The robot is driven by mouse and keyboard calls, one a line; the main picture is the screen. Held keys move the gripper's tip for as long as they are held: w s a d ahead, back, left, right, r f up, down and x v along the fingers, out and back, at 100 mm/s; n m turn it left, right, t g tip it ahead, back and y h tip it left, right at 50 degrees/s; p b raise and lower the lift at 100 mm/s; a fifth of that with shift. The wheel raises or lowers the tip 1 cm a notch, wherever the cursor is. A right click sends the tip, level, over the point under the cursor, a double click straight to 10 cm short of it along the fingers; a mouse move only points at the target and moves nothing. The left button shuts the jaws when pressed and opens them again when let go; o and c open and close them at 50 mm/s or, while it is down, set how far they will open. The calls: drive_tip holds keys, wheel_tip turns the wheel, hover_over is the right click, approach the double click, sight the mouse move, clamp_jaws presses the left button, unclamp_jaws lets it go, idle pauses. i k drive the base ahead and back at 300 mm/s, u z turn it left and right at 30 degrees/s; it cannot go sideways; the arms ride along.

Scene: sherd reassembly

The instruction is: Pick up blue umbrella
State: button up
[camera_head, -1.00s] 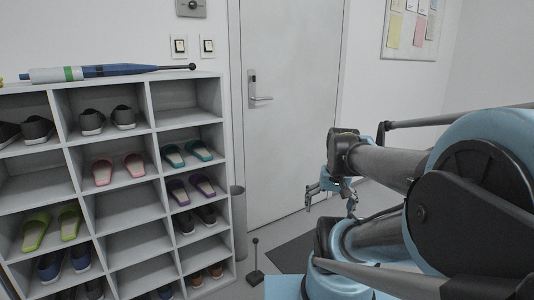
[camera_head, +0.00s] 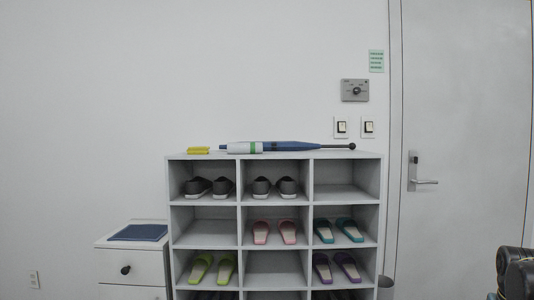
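The blue umbrella (camera_head: 290,146) lies folded and flat along the top of the white shoe shelf (camera_head: 275,155). Its white section with a green band is at the left, and its thin dark shaft ends in a round knob at the right. My dark wrist shows at the lower right edge, far to the right of the umbrella and lower in the picture. Only a sliver of my gripper (camera_head: 492,296) shows beside it at the bottom edge. Its fingers are cut off, so I cannot tell whether they are open or shut.
A yellow object (camera_head: 198,150) lies on the shelf top, left of the umbrella. Several pairs of shoes and slippers fill some compartments. A white drawer cabinet (camera_head: 132,266) with a blue mat (camera_head: 139,233) stands left. A door (camera_head: 460,130) and wall switches (camera_head: 341,127) are at the right.

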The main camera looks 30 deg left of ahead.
sight(279, 146)
drive_tip(key=u, duration=1.45)
drive_tip(key=k, duration=0.6)
drive_tip(key=z, duration=0.25)
drive_tip(key=i, duration=1)
drive_tip(key=z, duration=0.2)
